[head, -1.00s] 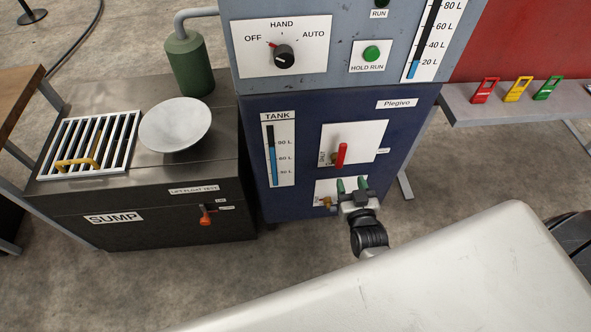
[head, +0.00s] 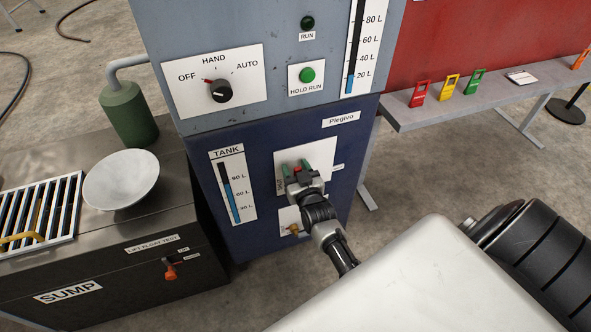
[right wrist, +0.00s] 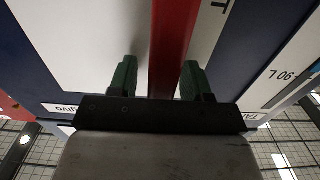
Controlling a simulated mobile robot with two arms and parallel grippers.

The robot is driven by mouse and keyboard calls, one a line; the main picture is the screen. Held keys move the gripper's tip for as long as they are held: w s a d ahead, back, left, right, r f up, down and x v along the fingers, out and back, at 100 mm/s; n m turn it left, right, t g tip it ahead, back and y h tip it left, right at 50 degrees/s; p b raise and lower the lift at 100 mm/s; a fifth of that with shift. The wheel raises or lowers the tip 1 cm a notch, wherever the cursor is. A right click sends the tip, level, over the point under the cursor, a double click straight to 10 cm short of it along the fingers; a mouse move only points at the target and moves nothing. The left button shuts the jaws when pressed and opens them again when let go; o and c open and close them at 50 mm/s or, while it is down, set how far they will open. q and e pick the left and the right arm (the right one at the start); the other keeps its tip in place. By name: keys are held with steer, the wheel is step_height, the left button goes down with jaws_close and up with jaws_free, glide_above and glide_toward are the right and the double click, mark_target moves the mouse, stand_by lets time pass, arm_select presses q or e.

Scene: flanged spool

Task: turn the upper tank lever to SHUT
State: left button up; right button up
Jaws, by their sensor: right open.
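The upper tank lever is a red bar (right wrist: 174,45) on a white plate (head: 291,157) on the dark blue cabinet front. In the right wrist view it stands between the two green fingertips of my right gripper (right wrist: 158,80), with a gap on both sides. In the head view my right gripper (head: 296,169) is in front of the plate and hides most of the lever. The gripper is open. A small sideways label, too small to read surely, sits at the plate's left edge. My left gripper is out of view.
A lower plate with a brass-coloured fitting (head: 293,229) is just below, partly behind my right arm. The TANK gauge (head: 232,186) is to the left. The OFF/HAND/AUTO knob (head: 221,91) is above. The sump unit (head: 150,225) stands at the left, a grey bench (head: 440,110) at the right.

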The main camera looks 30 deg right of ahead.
steer(key=shift+c, duration=0.3)
jaws_close()
